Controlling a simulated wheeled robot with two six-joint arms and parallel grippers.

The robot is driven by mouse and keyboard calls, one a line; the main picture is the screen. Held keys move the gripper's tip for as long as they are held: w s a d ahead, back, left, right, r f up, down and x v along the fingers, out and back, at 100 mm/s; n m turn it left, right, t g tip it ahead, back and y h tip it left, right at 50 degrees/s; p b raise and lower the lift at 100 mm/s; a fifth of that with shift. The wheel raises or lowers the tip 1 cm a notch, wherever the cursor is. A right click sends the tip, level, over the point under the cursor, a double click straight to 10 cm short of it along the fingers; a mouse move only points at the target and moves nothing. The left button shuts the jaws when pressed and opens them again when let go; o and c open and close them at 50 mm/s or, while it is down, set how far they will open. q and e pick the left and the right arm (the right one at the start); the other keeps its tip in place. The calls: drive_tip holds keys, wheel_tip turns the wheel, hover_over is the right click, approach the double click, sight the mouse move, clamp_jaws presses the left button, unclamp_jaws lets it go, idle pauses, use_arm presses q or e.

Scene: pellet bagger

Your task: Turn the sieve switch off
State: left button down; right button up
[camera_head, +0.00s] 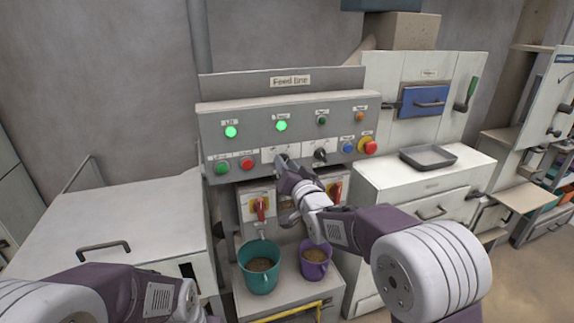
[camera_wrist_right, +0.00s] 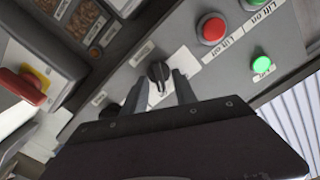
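The grey control panel (camera_head: 290,125) has two dark rotary switches on its lower row. One switch (camera_wrist_right: 158,72) is in the right wrist view, with its pointer turned toward the lower right of that picture; its label is too small to read. My right gripper (camera_wrist_right: 161,84) has its two fingers apart, one on either side of this switch; contact cannot be told.
Left of the gripper are a green button (camera_head: 222,168) and a red button (camera_head: 247,164). A red emergency knob (camera_head: 369,148) is at the right. Below are red-handled switches (camera_head: 260,208), a teal bucket (camera_head: 260,278) and a purple bucket (camera_head: 315,270). Two upper lamps glow green (camera_head: 281,126).

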drive_tip(key=shift+w, duration=0.1)
clamp_jaws()
drive_tip(key=shift+f, duration=0.1)
drive_tip(key=shift+a+n+b, duration=0.15)
drive_tip(key=shift+n+b, duration=3.45)
drive_tip(key=shift+n, duration=2.5)
unclamp_jaws()
